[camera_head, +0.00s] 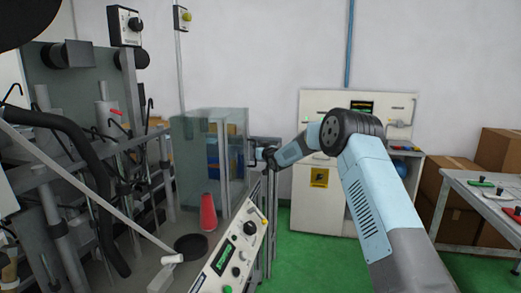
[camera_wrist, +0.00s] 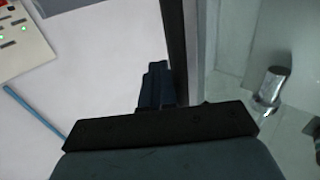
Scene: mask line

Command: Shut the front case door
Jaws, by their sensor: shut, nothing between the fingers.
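The clear-walled case (camera_head: 190,140) stands left of centre in the head view, with upright posts at its right side. My gripper (camera_head: 256,155) is beside that right side, at the end of my blue arm. In the wrist view my gripper (camera_wrist: 156,85) shows its dark fingers together, with nothing between them. A dark upright edge (camera_wrist: 178,50) and a pale, see-through panel (camera_wrist: 225,60) lie just right of the fingers. I cannot tell whether the fingers touch the edge, which panel is the front case door, or how far it stands open.
A sloped control panel (camera_head: 232,255) stands in front of the case, near a red cone-shaped thing (camera_head: 208,212). A white cabinet (camera_head: 312,205) is behind my arm. A table (camera_head: 485,195) and cardboard boxes (camera_head: 500,150) are at right. Green floor (camera_head: 310,250) is open between.

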